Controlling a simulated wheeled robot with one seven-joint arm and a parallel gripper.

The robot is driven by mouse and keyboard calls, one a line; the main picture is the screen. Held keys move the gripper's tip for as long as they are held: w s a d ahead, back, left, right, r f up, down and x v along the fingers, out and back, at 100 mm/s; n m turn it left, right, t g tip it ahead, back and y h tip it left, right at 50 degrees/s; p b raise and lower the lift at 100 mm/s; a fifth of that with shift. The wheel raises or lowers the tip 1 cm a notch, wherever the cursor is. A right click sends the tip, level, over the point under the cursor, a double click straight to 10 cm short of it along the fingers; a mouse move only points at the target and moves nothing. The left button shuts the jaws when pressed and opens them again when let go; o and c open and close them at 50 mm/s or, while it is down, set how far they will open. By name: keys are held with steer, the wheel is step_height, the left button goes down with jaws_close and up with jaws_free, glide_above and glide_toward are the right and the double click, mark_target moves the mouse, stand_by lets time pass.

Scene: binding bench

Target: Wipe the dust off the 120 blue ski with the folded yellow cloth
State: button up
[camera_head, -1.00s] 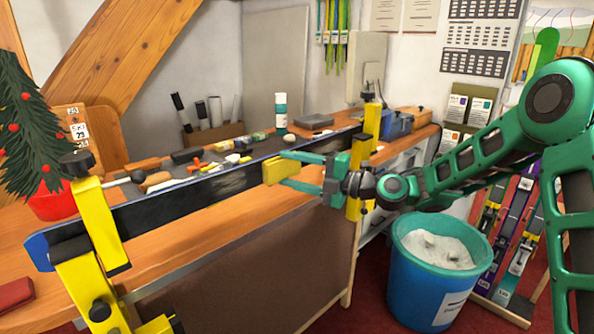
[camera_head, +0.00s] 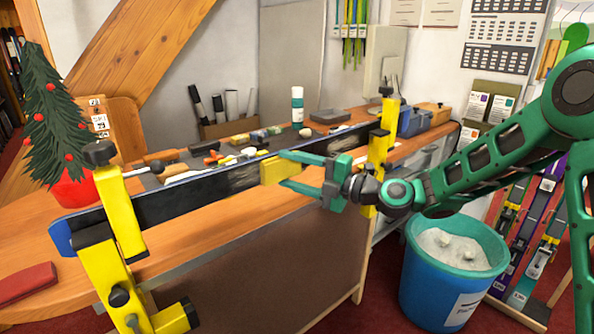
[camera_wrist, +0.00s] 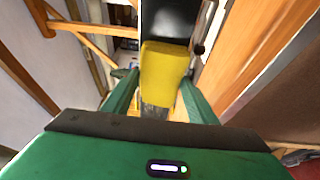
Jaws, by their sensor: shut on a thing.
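The ski (camera_head: 170,205) is held on its edge by two yellow clamps, with its dark base facing me and a blue tip at the left. In the wrist view the cloth (camera_wrist: 163,75) sits between the green fingers and covers part of the ski (camera_wrist: 165,22). Any dust under the cloth is hidden.
The left clamp (camera_head: 120,215) and right clamp (camera_head: 383,140) stand up past the ski. A blue bin (camera_head: 440,290) stands at the right below my arm. A small decorated tree (camera_head: 62,130) is at the left.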

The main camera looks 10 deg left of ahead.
mark_target(244, 178)
steer(key=shift+s+a, duration=1.65)
steer(key=shift+s, duration=0.15)
steer(key=shift+s+a, duration=1.6)
steer(key=shift+s, duration=0.2)
steer(key=shift+s+d, duration=0.95)
steer(key=shift+d, duration=0.25)
steer(key=shift+s+d, duration=0.9)
steer(key=shift+d, duration=0.25)
steer(key=shift+s+d+f, duration=0.1)
steer(key=shift+s+d, duration=0.85)
steer(key=shift+d, duration=0.2)
steer(key=shift+a, duration=0.1)
